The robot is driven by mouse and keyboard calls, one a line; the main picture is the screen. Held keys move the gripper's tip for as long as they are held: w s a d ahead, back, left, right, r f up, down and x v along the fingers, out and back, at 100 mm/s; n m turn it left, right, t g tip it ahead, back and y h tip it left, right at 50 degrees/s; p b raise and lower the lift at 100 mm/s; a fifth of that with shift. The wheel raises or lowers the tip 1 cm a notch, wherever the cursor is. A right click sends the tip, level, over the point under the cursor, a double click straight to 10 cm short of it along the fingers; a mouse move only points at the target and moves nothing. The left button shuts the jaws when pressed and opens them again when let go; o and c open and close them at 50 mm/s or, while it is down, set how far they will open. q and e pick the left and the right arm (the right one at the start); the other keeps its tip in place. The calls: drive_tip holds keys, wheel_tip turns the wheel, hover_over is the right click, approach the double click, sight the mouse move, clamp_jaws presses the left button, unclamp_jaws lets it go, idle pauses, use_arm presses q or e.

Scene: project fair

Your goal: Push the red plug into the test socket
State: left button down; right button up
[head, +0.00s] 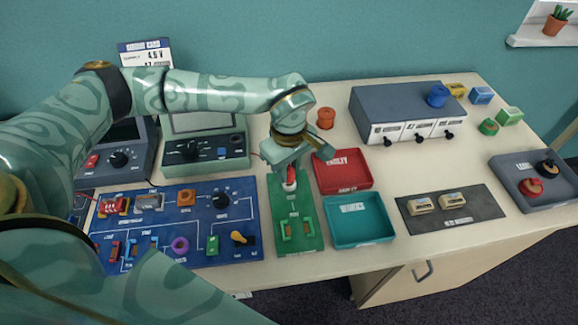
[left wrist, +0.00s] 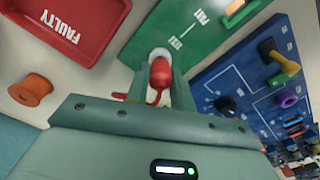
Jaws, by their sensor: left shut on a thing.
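The red plug (head: 291,174) is held upright between the fingers of my left gripper (head: 290,168), over the far end of the green test board (head: 308,213). The white round test socket (head: 289,187) is right below the plug. In the left wrist view the red plug (left wrist: 159,72) lies between the two fingers, and its front end meets the pale ring of the socket (left wrist: 159,53). I cannot tell how deep the plug sits. A red lead curls beside the plug. My right gripper is not in view.
A red FAULTY tray (head: 368,184) and a teal tray (head: 334,241) stand close right of the board. A blue circuit board (head: 170,246) lies left. A grey-blue instrument (head: 372,103) and an orange spool (head: 326,117) stand behind.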

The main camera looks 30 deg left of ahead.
use_arm(q)
drive_tip(key=shift+f+b, duration=0.3)
drive_tip(key=shift+f, duration=0.4)
idle(0.4)
drive_tip(key=c, duration=0.6)
unclamp_jaws()
drive_tip(key=shift+c, duration=0.2)
drive_tip(key=shift+r, duration=0.15)
drive_tip(key=shift+r+p, duration=3.4)
drive_tip(key=shift+r, duration=0.55)
drive_tip(key=shift+f, duration=0.1)
